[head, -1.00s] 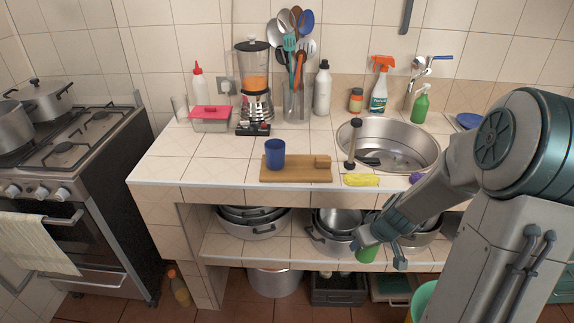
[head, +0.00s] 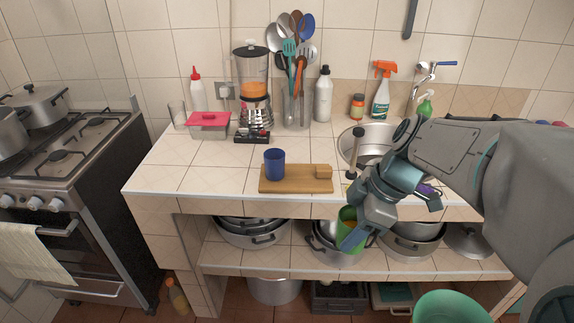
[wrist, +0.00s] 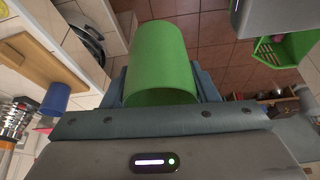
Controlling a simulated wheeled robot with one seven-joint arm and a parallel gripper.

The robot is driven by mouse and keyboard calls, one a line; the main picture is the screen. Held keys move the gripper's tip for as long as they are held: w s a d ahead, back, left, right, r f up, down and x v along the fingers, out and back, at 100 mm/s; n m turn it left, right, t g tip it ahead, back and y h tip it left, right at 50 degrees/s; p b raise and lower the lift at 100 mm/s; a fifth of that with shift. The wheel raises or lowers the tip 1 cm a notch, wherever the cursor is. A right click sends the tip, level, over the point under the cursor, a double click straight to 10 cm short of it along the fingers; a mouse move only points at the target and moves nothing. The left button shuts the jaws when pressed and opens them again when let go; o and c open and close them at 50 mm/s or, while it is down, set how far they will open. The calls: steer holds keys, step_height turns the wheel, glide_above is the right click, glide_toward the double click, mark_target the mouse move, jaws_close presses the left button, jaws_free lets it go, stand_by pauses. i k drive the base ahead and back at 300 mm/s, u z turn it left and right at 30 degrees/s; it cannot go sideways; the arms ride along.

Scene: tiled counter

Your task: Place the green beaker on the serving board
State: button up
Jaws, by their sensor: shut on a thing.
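The green beaker (head: 349,226) is held in my gripper (head: 362,228), in front of the counter's front edge and below the counter top. In the wrist view the green beaker (wrist: 160,62) fills the space between the fingers, and my gripper (wrist: 160,88) is shut on it. The wooden serving board (head: 295,180) lies on the counter near its front edge, to the left of my gripper. A blue cup (head: 274,164) stands upright on the board's left part. The board's middle is bare, with a small block-like part at its right end.
The sink (head: 365,145) lies behind my arm. A blender (head: 252,85), a utensil holder (head: 297,107) and a pink-lidded box (head: 209,124) stand towards the back. Pots (head: 250,232) fill the shelf below. The counter left of the board is clear.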

mark_target(300, 176)
steer(key=i, duration=0.85)
